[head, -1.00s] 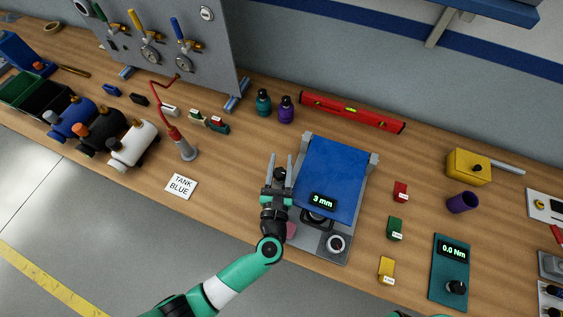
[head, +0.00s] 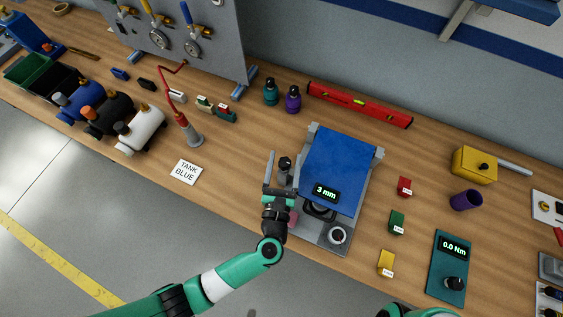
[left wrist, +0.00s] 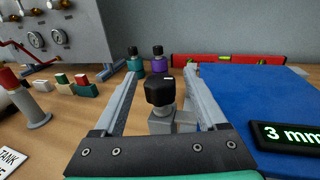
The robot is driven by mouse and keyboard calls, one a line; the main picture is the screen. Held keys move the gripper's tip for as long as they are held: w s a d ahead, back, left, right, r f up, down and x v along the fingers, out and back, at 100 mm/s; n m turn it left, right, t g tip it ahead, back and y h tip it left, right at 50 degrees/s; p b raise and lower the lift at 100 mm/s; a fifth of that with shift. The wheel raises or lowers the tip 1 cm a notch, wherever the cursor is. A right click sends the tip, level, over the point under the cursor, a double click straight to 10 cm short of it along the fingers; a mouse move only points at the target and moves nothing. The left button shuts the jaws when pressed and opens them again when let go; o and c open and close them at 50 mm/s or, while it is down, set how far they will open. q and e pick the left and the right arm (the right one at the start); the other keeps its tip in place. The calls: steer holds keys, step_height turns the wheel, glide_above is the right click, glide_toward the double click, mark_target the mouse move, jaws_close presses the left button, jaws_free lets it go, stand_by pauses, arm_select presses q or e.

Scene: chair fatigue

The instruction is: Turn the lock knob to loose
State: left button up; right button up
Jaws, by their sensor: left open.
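A black knob (head: 284,163) stands on a grey bracket at the left side of the device with the blue top plate (head: 334,172). My left gripper (head: 280,170) is open, with its fingers on either side of the knob. In the left wrist view, the black knob (left wrist: 160,90) is upright between the two fingers (left wrist: 161,82), with a visible gap to each. The device's display (head: 326,194) reads 3 mm. My right gripper is out of view.
Teal (head: 270,92) and purple (head: 293,99) bottles and a red level (head: 358,103) lie behind. Small coloured blocks (head: 397,223) and a torque display (head: 452,268) are to the right.

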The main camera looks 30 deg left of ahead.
arm_select(q)
steer(key=v, duration=0.8)
steer(key=shift+s, duration=0.35)
steer(key=shift+d, duration=0.15)
